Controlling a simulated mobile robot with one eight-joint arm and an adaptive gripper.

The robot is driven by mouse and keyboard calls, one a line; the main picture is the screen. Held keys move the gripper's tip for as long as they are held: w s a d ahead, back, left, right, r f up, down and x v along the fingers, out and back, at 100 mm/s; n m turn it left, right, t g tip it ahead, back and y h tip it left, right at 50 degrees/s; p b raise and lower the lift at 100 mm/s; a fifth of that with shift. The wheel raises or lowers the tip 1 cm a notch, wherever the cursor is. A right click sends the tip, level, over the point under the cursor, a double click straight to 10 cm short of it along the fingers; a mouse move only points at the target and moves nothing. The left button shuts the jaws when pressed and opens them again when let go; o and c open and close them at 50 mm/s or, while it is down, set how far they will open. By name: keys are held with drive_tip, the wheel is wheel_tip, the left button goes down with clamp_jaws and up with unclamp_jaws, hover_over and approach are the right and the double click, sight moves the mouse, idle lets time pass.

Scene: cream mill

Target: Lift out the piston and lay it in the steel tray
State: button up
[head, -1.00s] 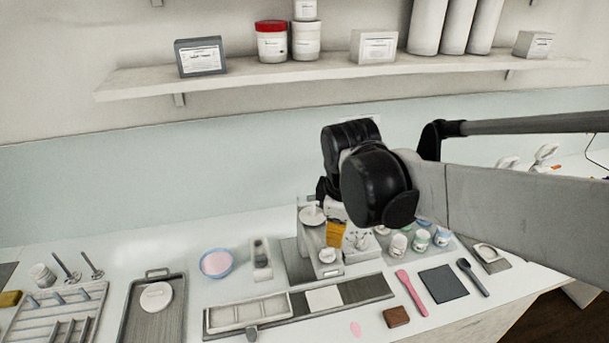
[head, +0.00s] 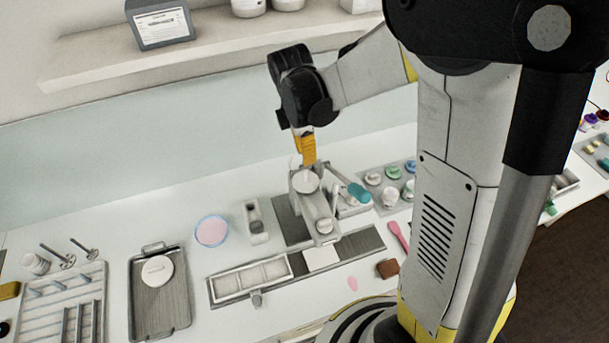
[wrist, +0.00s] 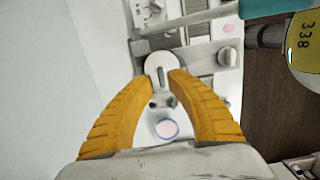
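The mill (head: 306,205) stands on the bench with a round white cap (head: 307,182) on top, which I take for the top of the piston. In the wrist view a pale disc (wrist: 158,66) with a dark slot lies between and just beyond my fingertips. My gripper (head: 305,158) is open, its orange fingers pointing down close above the cap. The fingers stand apart; whether they touch the cap I cannot tell. The steel tray (head: 178,318), with a handle at its far end, is at the left and holds a white disc (head: 157,269). The piston's lower part is hidden.
A pink-filled bowl (head: 211,231) and a small grey block (head: 255,218) stand between tray and mill. A long compartmented tray (head: 215,297) lies in front. A teal-handled part (head: 358,192) and several small jars are right of the mill. A shelf (head: 100,60) runs above.

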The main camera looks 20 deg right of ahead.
sight(306, 167)
wheel_tip(306, 167, down, 5)
drive_tip(key=shift+f, duration=0.1)
drive_tip(key=shift+s, duration=0.1)
clamp_jaws()
